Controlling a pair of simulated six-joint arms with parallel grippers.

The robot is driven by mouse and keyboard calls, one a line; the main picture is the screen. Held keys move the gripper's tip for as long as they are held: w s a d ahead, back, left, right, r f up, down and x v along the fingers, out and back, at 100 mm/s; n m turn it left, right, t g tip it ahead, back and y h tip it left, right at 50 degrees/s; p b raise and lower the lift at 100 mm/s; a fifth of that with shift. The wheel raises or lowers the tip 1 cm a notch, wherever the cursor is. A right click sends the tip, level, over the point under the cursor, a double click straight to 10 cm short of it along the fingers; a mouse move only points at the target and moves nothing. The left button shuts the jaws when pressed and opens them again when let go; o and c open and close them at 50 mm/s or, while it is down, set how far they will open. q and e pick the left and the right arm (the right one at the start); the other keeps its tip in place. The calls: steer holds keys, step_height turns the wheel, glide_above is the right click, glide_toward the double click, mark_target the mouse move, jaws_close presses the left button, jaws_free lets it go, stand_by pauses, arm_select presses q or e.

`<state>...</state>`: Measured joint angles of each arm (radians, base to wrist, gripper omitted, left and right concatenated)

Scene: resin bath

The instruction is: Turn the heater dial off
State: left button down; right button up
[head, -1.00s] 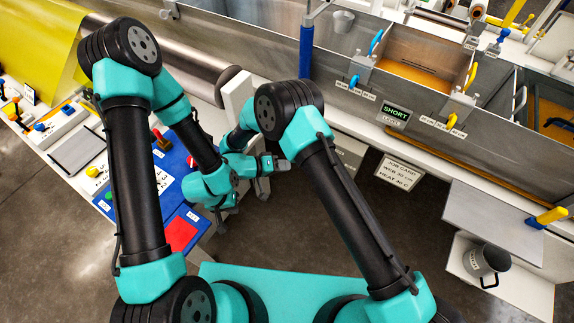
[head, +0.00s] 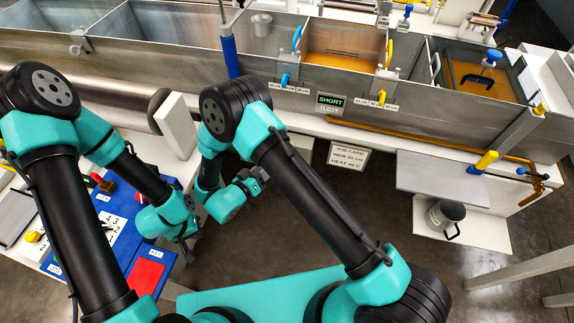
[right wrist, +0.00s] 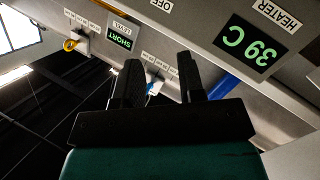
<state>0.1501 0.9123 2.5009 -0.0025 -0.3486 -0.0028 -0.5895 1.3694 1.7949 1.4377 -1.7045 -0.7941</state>
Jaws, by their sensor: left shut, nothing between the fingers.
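The heater dial itself does not show in either view. In the right wrist view a white HEATER label (right wrist: 278,15) and a green 39 C display (right wrist: 248,45) sit on the grey front panel, with an OFF label (right wrist: 162,4) at the top edge. My right gripper (right wrist: 162,72) is open and empty below this panel; it also shows small in the head view (head: 262,176), in front of the bench. My left gripper (head: 190,238) is shut and empty, beside the blue board at the lower left.
The metal tank (head: 170,50) runs along the back. A SHORT level display (head: 331,103), blue valve (head: 285,80) and yellow valve (head: 382,97) are on its front. A job card (head: 347,158) hangs below. A grey mug (head: 445,214) stands on the low shelf at right.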

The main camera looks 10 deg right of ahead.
steer(key=s+d+f+m+t+y, duration=0.2)
steer(key=s+d+m+y, duration=0.3)
steer(key=s+y, duration=0.3)
steer(key=shift+s+d+f+m+t+y, duration=0.15)
steer(key=shift+s+d+m+t+y, duration=0.2)
steer(key=shift+s+m, duration=0.35)
steer(key=x, duration=1.7)
steer(key=shift+w+f, duration=0.1)
steer(key=shift+w, duration=0.05)
steer(key=c, duration=0.5)
steer(key=shift+c, duration=0.2)
